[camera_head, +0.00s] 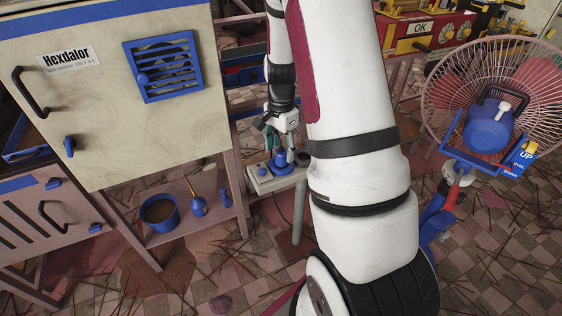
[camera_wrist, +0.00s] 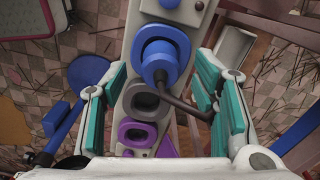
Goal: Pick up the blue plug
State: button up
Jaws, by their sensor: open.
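The blue plug (camera_wrist: 162,57) sits in the upper socket of a pale power strip in the wrist view, with a dark cable bending off to its right. In the head view the blue plug (camera_head: 282,160) stands on the strip at the end of a narrow bench. My gripper (camera_wrist: 161,72) is open, its teal-padded fingers on either side of the strip, with nothing held between them. In the head view my gripper (camera_head: 284,122) points down just above the plug. I cannot tell whether a finger touches the plug.
A grey socket (camera_wrist: 145,101) and a purple socket (camera_wrist: 137,134) lie below the plug on the strip. A pale cabinet (camera_head: 120,110) stands to the left. A blue pot (camera_head: 160,211) and a blue oil can (camera_head: 197,203) are on its low shelf. A caged fan (camera_head: 490,100) stands right.

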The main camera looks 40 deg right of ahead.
notch_tip(320, 180, down, 3)
jog(key=shift+r+b, duration=0.1)
jog(key=shift+b, duration=0.25)
jog(key=shift+r, duration=0.1)
jog(key=shift+c, duration=0.3)
jog(key=c, duration=1.2)
jog(key=shift+r, duration=0.1)
